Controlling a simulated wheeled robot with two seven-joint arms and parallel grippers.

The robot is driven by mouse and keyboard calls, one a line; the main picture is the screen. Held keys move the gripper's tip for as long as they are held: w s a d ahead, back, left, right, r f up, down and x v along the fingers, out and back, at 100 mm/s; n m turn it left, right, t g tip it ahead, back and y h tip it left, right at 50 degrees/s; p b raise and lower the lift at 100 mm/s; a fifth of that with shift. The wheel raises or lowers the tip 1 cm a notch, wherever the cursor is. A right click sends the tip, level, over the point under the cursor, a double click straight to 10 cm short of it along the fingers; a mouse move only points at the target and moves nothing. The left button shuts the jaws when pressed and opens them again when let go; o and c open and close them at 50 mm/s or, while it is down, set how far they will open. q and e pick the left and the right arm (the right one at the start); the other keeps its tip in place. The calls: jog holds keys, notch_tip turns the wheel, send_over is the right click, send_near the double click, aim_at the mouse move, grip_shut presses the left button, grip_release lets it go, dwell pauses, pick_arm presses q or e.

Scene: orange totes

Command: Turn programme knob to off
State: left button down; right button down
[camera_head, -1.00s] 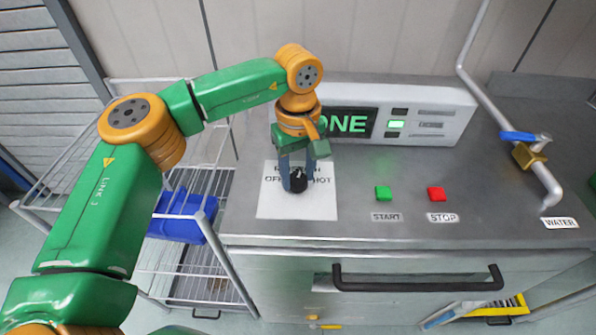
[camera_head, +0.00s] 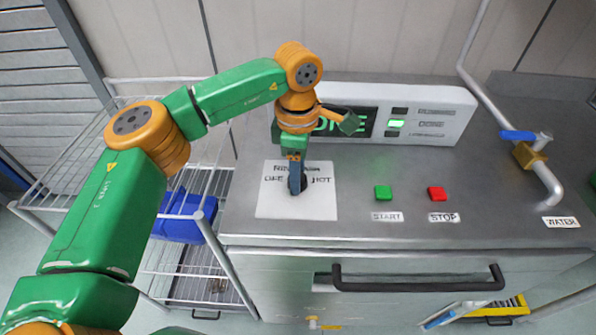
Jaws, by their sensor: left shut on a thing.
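The programme knob (camera_head: 303,186) is a small black knob on a white label plate (camera_head: 268,205) on the steel machine top. The plate carries lettering, with a word at the top, one on the left and HOT on the right; the gripper covers part of it. My left gripper (camera_head: 297,188) reaches straight down onto the knob and is shut on it, one finger in front of the other in this view. The finger hides much of the knob, so its pointing direction cannot be told. My right gripper is not in view.
A green START button (camera_head: 383,192) and a red STOP button (camera_head: 437,193) sit to the right. A display panel (camera_head: 440,102) stands behind, a middle light lit green. A pipe with a blue-handled valve (camera_head: 518,135) is at right, a wire rack (camera_head: 165,262) at left.

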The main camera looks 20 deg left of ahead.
pick_arm(q)
jog(key=n, duration=0.5)
jog(key=shift+n, duration=0.7)
jog(key=shift+c, duration=1.6)
grip_release()
notch_tip(320, 180, up, 7)
jog(key=shift+r, duration=0.1)
